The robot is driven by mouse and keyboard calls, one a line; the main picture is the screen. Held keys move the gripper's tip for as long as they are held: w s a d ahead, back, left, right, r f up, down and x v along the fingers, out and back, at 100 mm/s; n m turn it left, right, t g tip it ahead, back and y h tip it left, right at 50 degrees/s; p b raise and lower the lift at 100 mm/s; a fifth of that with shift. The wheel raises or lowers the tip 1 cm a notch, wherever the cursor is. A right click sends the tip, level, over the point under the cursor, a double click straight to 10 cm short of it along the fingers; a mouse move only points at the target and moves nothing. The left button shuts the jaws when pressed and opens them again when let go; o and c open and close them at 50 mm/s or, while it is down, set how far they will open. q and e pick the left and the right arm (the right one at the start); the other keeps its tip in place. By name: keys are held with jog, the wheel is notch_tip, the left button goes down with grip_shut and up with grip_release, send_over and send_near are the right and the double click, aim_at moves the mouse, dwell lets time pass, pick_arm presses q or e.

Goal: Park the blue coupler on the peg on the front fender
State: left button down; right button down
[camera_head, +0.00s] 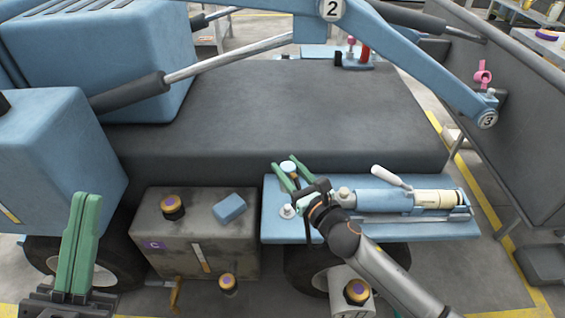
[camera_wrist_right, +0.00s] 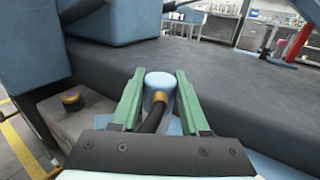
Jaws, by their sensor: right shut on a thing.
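The blue coupler (camera_head: 289,167) has a pale blue rounded cap. In the right wrist view the coupler (camera_wrist_right: 159,84) shows a brass collar and a black hose running back toward the wrist. My right gripper (camera_head: 284,170) is shut on it, one green finger at each side, and holds it above the left part of the front fender (camera_head: 275,236). A small silver upright fitting on a round base, seemingly the peg (camera_head: 287,211), stands on the fender's left end, nearer than the coupler in the head view. My left gripper (camera_head: 85,198) is shut and empty at lower left.
A hand pump (camera_head: 435,199) with a white lever lies along the fender's right part. A grey box (camera_head: 215,245) with a blue block (camera_head: 230,207) on top stands left of the fender. The dark deck (camera_head: 260,110) lies behind. A blue boom (camera_head: 420,65) crosses above.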

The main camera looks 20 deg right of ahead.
pick_arm(q)
jog(key=shift+s+r, duration=0.1)
jog(key=shift+r, duration=0.05)
pick_arm(e)
jog(key=shift+s+r, duration=0.1)
